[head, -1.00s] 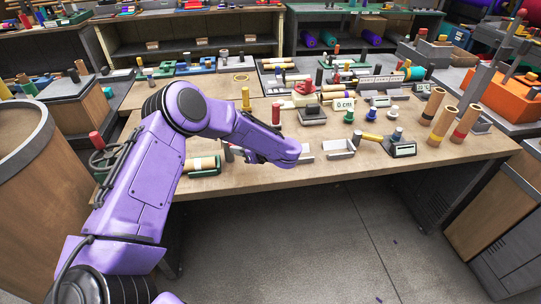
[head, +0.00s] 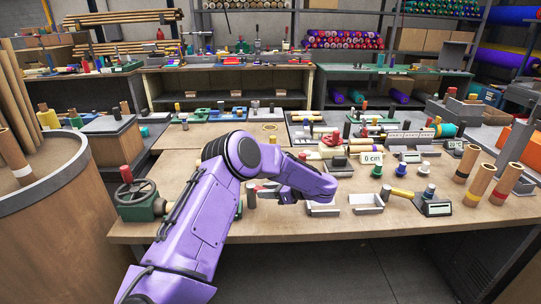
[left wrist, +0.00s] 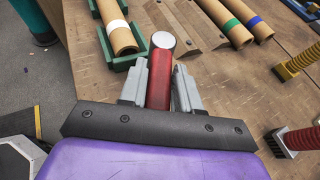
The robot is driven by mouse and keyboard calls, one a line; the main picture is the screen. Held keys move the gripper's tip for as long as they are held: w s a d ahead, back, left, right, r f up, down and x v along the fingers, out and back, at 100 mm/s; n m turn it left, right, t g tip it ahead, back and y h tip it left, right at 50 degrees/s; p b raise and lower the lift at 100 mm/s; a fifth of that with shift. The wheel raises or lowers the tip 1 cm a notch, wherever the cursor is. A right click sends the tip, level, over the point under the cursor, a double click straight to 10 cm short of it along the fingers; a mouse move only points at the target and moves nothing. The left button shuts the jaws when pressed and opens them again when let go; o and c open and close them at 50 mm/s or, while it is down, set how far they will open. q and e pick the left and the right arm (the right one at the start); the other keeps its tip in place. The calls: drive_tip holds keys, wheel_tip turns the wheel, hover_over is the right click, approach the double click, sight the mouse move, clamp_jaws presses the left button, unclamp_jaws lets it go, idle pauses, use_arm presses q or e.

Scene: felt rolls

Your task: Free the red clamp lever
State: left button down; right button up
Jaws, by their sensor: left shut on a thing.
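In the left wrist view a red cylindrical lever (left wrist: 159,88) with a pale grey round end stands between the two grey fingers of my left gripper (left wrist: 160,86). The fingers are shut on it, one on each side. Its lower part is hidden by the gripper. In the head view my purple left arm reaches over the workbench and my left gripper (head: 262,190) is low over the wooden top, small and partly hidden by the wrist. I cannot tell there how the lever is mounted. My right gripper is not in view.
A cardboard roll (left wrist: 118,28) lies in a green cradle near the gripper. Two more rolls lie farther right. A red-handled brush (left wrist: 296,141) is at the right.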

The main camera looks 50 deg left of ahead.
use_arm(q)
drive_tip(key=c, duration=0.9)
unclamp_jaws()
drive_tip(key=b+v, duration=0.3)
drive_tip(key=v, duration=0.7)
drive_tip(key=shift+w+d+r, duration=0.15)
drive_tip(key=shift+r, duration=0.05)
